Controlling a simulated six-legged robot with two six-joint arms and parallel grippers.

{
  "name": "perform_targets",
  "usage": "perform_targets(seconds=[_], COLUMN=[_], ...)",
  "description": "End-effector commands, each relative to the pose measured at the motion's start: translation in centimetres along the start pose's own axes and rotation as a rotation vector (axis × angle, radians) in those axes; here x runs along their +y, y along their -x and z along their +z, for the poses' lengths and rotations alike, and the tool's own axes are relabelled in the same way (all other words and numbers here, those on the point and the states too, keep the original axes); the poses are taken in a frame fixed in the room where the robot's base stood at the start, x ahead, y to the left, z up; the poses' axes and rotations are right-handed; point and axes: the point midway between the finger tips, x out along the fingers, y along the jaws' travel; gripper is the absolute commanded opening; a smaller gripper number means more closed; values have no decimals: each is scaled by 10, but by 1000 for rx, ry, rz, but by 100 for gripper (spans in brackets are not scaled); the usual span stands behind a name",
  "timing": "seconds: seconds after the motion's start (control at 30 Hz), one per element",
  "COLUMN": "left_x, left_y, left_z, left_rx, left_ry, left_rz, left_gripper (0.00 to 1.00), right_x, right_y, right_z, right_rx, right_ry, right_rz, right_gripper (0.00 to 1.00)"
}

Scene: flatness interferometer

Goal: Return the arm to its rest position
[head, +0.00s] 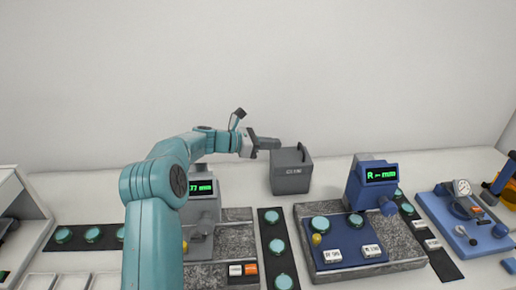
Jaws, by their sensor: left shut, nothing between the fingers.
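My left arm (158,190) rises from the bottom of the head view and bends to the right at its elbow. Its gripper (278,143) is raised, pointing right, beside the top of a dark grey box (291,172) on the bench. The gripper is shut and holds nothing that I can see. I cannot tell whether its tips touch the box. My right gripper is not in view.
A grey instrument (203,206) with a green display stands partly behind my arm. A blue instrument (372,186) stands on a granite base to the right. Dark strips with teal discs (277,246) lie between them. A blue gauge station (463,215) is at far right.

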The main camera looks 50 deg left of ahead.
Motion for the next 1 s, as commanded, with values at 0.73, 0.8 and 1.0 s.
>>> perform_targets(seconds=[0.73,0.8,1.0], left_x=[1,2,3], left_y=[57,60,66], left_z=[26,38,64], left_rx=[-1,-1,-1], left_ry=[0,0,0], left_rz=[-1,-1,-1], left_gripper=[0,0,0], right_x=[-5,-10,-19], right_y=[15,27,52], right_z=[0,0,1], right_rx=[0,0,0], right_ry=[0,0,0], right_rz=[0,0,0], right_gripper=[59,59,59])
